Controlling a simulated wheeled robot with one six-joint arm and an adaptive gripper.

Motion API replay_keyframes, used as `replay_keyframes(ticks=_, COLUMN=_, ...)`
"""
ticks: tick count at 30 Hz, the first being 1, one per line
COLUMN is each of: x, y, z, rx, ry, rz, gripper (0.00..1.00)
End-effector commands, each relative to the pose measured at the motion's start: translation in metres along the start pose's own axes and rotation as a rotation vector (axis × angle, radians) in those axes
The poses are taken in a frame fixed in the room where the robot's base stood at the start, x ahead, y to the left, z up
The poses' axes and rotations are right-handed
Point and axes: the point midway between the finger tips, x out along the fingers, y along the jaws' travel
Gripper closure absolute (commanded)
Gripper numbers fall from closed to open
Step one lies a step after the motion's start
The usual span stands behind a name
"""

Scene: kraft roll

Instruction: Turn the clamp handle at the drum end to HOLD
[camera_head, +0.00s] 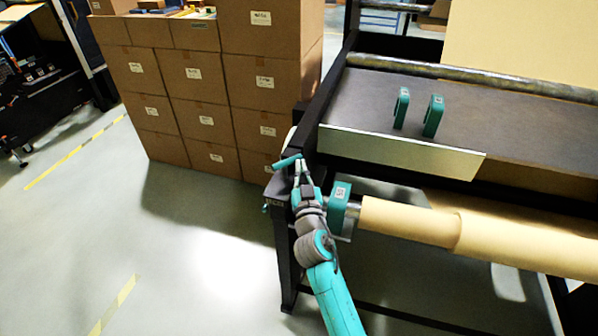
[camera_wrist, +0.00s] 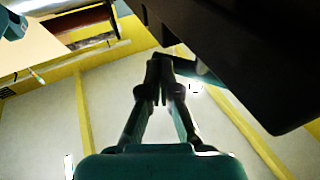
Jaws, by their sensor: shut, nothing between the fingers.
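The clamp handle (camera_head: 287,161) is a short teal bar at the upper left corner of the black frame, by the roll end. My gripper (camera_head: 299,172) is shut and empty, with its fingertips right at the handle; I cannot tell if they touch it. In the wrist view my fingertips (camera_wrist: 159,66) are together, and a dark teal bar (camera_wrist: 190,70), likely the handle, runs just behind and right of them. A teal block (camera_head: 341,200) with a white label sits on the roll's shaft, partly behind my arm. I cannot read a HOLD mark.
The kraft roll (camera_head: 410,222) extends right from the teal block, under the dark bench top (camera_head: 480,112). Two teal brackets (camera_head: 402,108) stand on the bench. Stacked cardboard boxes (camera_head: 200,90) rise behind left. The floor (camera_head: 150,250) at left is clear.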

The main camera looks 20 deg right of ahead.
Motion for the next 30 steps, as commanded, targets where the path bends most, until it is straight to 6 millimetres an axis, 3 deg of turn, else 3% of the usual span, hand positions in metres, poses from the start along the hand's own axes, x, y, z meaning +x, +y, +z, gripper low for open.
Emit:
replay_keyframes(ticks=12, x=0.012, y=0.004, z=0.002, rx=0.0, ry=0.001, rz=0.0, gripper=1.0)
replay_keyframes(ticks=30, x=0.015, y=0.004, z=0.002, rx=0.0, ry=0.001, rz=-0.001, gripper=1.0)
